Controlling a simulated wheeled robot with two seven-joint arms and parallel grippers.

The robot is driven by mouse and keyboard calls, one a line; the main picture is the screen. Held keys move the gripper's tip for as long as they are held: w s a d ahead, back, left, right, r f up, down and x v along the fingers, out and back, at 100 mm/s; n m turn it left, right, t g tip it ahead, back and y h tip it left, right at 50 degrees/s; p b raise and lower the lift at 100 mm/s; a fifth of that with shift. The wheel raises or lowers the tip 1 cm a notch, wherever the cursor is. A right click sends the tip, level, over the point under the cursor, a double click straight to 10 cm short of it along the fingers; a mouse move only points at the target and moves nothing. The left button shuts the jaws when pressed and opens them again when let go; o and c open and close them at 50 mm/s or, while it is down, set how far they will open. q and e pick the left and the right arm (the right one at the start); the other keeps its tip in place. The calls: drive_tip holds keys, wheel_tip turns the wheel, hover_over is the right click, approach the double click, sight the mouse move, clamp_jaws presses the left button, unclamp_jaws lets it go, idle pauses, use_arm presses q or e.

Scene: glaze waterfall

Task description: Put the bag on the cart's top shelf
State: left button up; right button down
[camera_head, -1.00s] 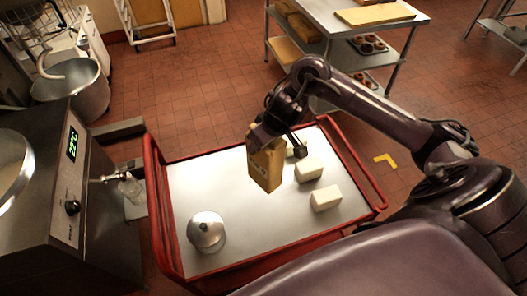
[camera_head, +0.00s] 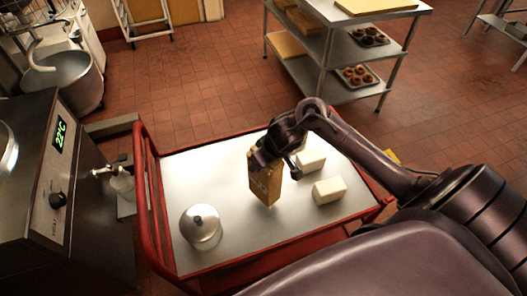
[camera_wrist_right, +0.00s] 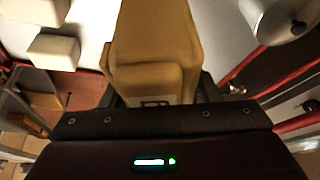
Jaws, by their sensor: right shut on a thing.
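The brown bag (camera_head: 266,187) hangs upright from my right gripper (camera_head: 264,161), which is shut on its top. It is over the middle of the cart's pale top shelf (camera_head: 244,236); its bottom is at or just above the surface, and I cannot tell whether it touches. The right wrist view shows the bag (camera_wrist_right: 155,35) running straight out from between the fingers. My left gripper is in neither current view.
Two white blocks (camera_head: 329,191) (camera_head: 311,160) lie on the shelf right of the bag. A round metal lidded vessel (camera_head: 201,228) stands at front left. A red rail (camera_head: 147,190) edges the cart. A machine with a green display (camera_head: 60,134) stands left. Shelf left of the bag is clear.

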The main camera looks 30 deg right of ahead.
sight(275, 164)
drive_tip(key=shift+f+b, duration=0.6)
drive_tip(key=shift+f, duration=1.5)
drive_tip(key=shift+c, duration=2.4)
unclamp_jaws()
drive_tip(key=shift+s, duration=0.1)
drive_tip(key=p+v, duration=0.3)
drive_tip(key=v, duration=0.9)
drive_tip(key=shift+p, duration=0.3)
